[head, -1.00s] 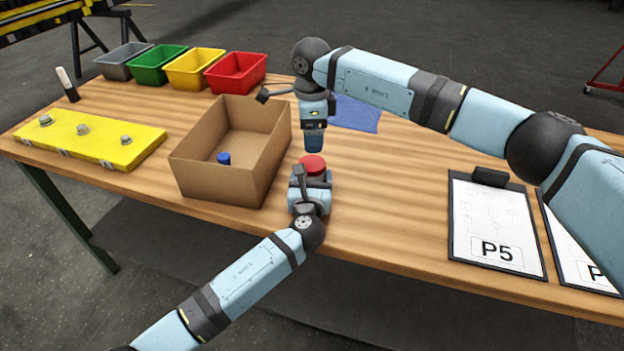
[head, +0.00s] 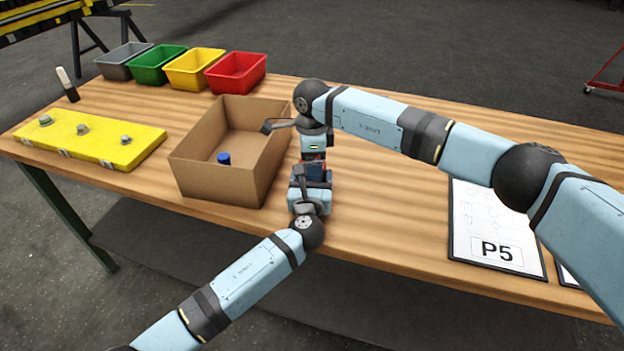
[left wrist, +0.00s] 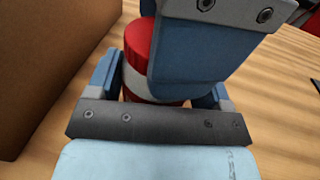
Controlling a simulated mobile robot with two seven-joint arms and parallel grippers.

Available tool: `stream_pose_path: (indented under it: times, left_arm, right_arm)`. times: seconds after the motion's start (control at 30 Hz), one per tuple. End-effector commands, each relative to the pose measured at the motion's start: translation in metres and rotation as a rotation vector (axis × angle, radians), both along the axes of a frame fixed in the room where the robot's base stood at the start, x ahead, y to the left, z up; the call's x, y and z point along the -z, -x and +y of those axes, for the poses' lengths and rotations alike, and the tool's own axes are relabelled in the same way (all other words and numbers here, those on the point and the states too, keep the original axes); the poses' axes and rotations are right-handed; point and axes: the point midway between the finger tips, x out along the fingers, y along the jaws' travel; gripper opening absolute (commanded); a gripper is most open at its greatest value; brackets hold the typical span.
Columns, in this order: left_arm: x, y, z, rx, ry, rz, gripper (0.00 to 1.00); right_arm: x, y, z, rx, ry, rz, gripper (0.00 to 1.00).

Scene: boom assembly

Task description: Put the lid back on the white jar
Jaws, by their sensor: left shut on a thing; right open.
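My left gripper (head: 312,184) is shut on the jar, near the table's front edge to the right of the cardboard box. The left wrist view shows the jar as a pale band (left wrist: 132,80) with red below it and a red top, which looks like the lid (left wrist: 138,42). My right gripper (head: 312,163) is open and points down over the jar from above. Its blue finger (left wrist: 200,45) hides much of the jar and lid in the left wrist view. I cannot tell whether it touches the lid or how the lid is seated.
The open cardboard box (head: 185,179) stands close to the left of both grippers, with a blue-capped item (head: 223,158) inside. A yellow board (head: 90,148) and several bins lie further left. A clipboard (head: 495,225) lies to the right. The wood between is clear.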

Motion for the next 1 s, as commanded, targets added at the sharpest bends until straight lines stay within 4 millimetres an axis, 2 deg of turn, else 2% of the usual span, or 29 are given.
stream_pose_path:
  times: [0.23, 0.4, 0.63, 0.9, 1.0]
  left_arm:
    - [0.0001, -0.0001, 0.0002, 0.000, 0.000, 0.000, 0.07]
    - [0.0001, -0.0001, 0.0002, 0.000, 0.000, 0.000, 0.07]
    - [0.0001, -0.0001, 0.0003, -0.001, 0.000, 0.000, 0.07]
    - [0.0001, -0.0002, 0.0005, -0.001, 0.000, 0.000, 0.07]
    - [0.0001, -0.0002, 0.0005, -0.001, 0.000, 0.000, 0.07]
  right_arm:
    - [0.0004, 0.0000, 0.0000, 0.000, 0.000, 0.000, 0.76]
    - [0.0004, 0.0001, 0.0000, 0.000, 0.000, 0.000, 0.38]
    - [0.0003, 0.0001, 0.0000, 0.045, 0.000, 0.000, 0.38]
    - [0.0007, 0.0000, 0.0001, 0.461, 0.000, 0.000, 0.38]
    - [0.0007, 0.0000, 0.0001, 0.460, 0.000, 0.000, 0.38]
